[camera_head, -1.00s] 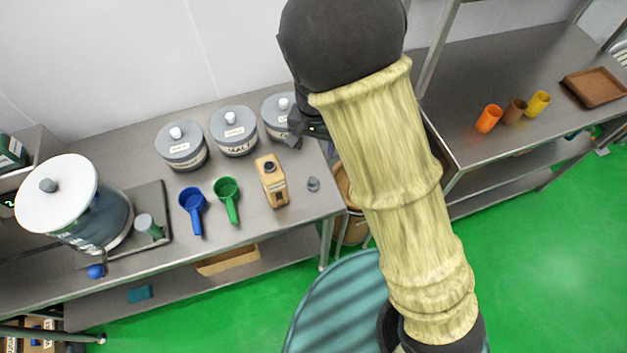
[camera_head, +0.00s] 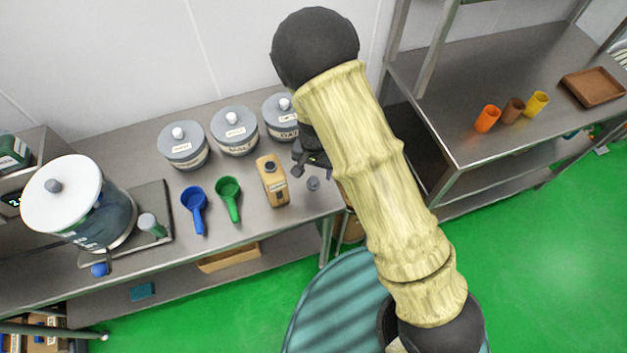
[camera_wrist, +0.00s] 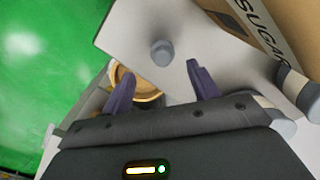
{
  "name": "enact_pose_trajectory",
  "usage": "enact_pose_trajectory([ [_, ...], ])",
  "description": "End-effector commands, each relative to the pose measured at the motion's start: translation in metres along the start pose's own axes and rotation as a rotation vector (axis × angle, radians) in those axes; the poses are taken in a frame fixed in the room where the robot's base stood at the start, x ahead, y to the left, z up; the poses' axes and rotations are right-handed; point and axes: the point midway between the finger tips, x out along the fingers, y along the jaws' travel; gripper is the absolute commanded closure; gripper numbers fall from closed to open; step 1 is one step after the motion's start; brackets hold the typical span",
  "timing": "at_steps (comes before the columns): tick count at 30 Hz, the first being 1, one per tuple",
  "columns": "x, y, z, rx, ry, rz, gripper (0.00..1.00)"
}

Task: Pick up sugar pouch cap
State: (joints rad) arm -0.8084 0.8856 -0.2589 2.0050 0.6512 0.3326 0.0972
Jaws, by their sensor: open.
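The sugar pouch cap (camera_head: 313,183) is a small grey knob-like piece on the steel table, near its right end. In the wrist view the cap (camera_wrist: 162,52) stands on the bare table top, ahead of the fingers and between their lines. The tan sugar pouch (camera_head: 271,181) stands upright to its left in the head view; the wrist view shows part of the pouch (camera_wrist: 270,35) with its SUGAR label at top right. My gripper (camera_wrist: 163,84) is open and empty, apart from the cap. In the head view my gripper (camera_head: 312,164) is partly hidden by my arm.
Blue (camera_head: 195,206) and green (camera_head: 229,196) scoops lie left of the pouch. Several lidded grey jars (camera_head: 235,133) stand behind. A large white-lidded container (camera_head: 62,195) is at left. Orange, brown and yellow cups (camera_head: 513,110) stand on the right table. The table's right edge is near the cap.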

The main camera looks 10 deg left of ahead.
Motion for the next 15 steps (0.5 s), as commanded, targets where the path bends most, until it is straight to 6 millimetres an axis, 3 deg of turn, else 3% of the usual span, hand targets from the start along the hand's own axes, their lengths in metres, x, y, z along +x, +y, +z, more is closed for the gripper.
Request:
enact_pose_trajectory([
  [15, 0.0109, -0.0009, 0.0003, 0.000, -0.001, 0.001, 0.40],
])
